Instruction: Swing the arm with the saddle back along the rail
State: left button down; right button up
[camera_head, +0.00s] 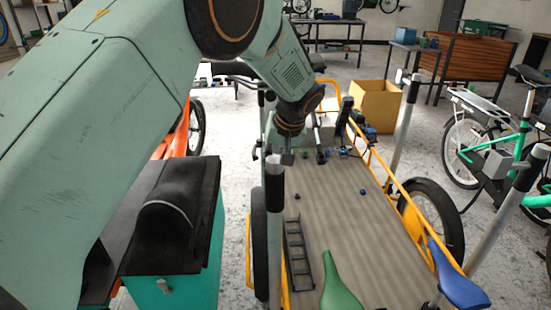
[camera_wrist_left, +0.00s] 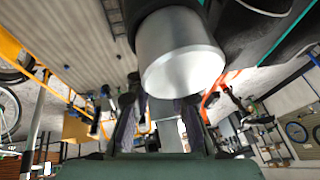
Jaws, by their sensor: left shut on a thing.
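My left arm comes in from the left and ends in my left gripper (camera_head: 287,157), at the top of a grey post with a black sleeve (camera_head: 275,235). In the left wrist view a silver cylinder (camera_wrist_left: 180,60), which looks like the post's top, stands close in front of the gripper fingers (camera_wrist_left: 158,125). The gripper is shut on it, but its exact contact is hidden. A green saddle (camera_head: 340,288) is at the near end of the bed, and a blue saddle (camera_head: 455,277) is by the right rail (camera_head: 398,185). Which saddle the arm carries is unclear. My right gripper is not in view.
The cargo bed (camera_head: 345,215) holds a black ladder-like rack (camera_head: 298,255) and small loose parts. More posts (camera_head: 405,125) stand on the right. A green bike (camera_head: 510,150) is beyond them. A teal box (camera_head: 205,270) stands at the lower left.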

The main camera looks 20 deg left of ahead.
pick_arm(q)
jog(key=shift+s+f, duration=0.2)
jog(key=c, duration=1.7)
grip_release()
jog(key=shift+o, duration=1.1)
jog(key=shift+r, duration=0.15)
jog(key=shift+w+r, duration=0.1)
jog(key=shift+d+r, duration=0.1)
jog(key=shift+r, duration=0.2)
jog(key=v, duration=1.1)
jog(key=shift+s, duration=0.2)
